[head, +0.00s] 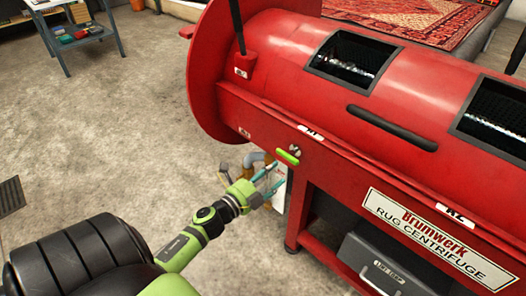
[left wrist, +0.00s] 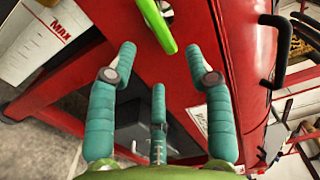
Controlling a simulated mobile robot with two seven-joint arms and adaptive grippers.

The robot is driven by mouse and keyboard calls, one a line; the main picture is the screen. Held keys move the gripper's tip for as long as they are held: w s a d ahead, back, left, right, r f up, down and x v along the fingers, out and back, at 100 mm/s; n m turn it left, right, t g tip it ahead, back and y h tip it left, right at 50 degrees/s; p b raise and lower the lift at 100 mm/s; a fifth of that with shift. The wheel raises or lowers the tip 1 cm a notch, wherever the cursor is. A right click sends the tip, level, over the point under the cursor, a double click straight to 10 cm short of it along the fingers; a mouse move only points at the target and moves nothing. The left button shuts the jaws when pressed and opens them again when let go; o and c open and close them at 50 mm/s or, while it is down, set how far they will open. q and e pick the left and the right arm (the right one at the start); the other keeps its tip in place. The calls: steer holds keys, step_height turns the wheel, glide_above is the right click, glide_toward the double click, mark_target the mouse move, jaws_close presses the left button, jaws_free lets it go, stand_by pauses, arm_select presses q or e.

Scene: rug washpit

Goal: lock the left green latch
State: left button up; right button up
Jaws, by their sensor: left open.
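The left green latch (head: 287,157) is a short green bar on a round metal pivot, on the red rail of the rug centrifuge (head: 285,65), by a small white label. In the left wrist view the latch (left wrist: 158,25) shows at the top, slanting, beyond my fingertips. My left gripper (head: 268,178) is open and empty, just below and to the left of the latch, and looks apart from it. In the left wrist view its teal fingers (left wrist: 164,70) are spread, pointing toward the red panel. My right gripper is out of view.
A black handle bar (head: 392,127) and dark openings (head: 352,60) sit on the drum above. A grey box (head: 372,262) stands under the machine. Pipes (head: 254,160) are behind my gripper. The concrete floor (head: 110,130) at left is mostly clear.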

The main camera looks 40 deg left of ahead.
arm_select(q)
steer(key=shift+s+a, duration=0.1)
steer(key=shift+s, duration=1.55)
